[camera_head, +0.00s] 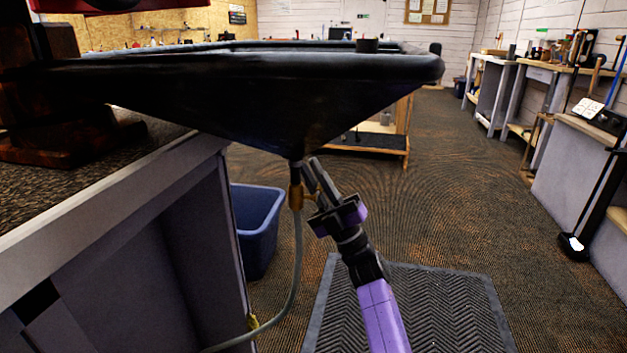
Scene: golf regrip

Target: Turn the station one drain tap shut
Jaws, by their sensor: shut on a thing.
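The drain tap (296,194) is a small brass fitting under the low point of the black funnel-shaped tray (250,95). A grey hose (299,255) hangs from its lower end. My gripper (311,170) is just right of the tap, its fingers pointing up and left towards the tap and the tray's underside. The fingers are close together, shut on what looks like the tap's handle. The handle is mostly hidden by the fingers, so I cannot tell its angle.
A bench (110,215) fills the left side, and the tray overhangs its right edge. A blue bin (257,222) stands on the floor behind the hose. A black ribbed mat (440,310) lies below my arm. Open carpet lies to the right, before more benches and a golf club (590,200).

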